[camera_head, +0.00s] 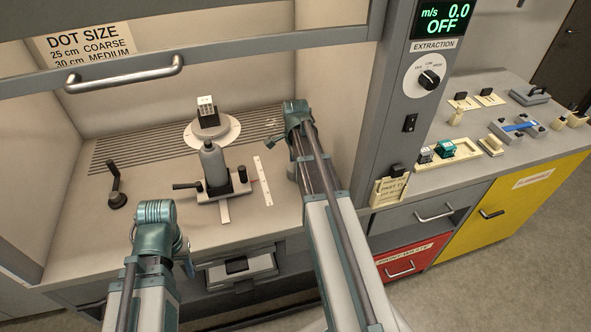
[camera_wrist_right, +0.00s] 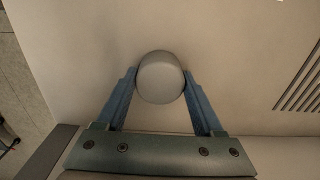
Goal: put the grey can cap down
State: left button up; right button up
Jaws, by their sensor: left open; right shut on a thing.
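The grey can cap (camera_wrist_right: 160,78) is a smooth rounded piece. In the right wrist view it sits between the two blue fingers of my right gripper (camera_wrist_right: 160,85), which are shut on it. The pale hood floor shows beyond it; I cannot tell whether the cap touches it. In the head view my right gripper (camera_head: 297,112) is at the right of the hood interior, and the cap is hidden there. A grey can (camera_head: 213,163) stands upright in a holder in the hood's middle. My left gripper (camera_head: 184,258) is low at the front left, away from the can; its fingers show poorly.
A white disc (camera_head: 212,131) with a small block (camera_head: 206,106) stands behind the can. A white ruler strip (camera_head: 263,181) lies right of the holder. A black-handled lever (camera_head: 115,186) stands at left. The sash handle (camera_head: 124,74) crosses above. Bare hood floor (camera_head: 85,232) lies front left.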

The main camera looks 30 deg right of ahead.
jog(key=shift+f, duration=0.2)
jog(key=o, duration=1.4)
jog(key=shift+r, duration=0.15)
notch_tip(320, 180, up, 12)
jog(key=p, duration=1.2)
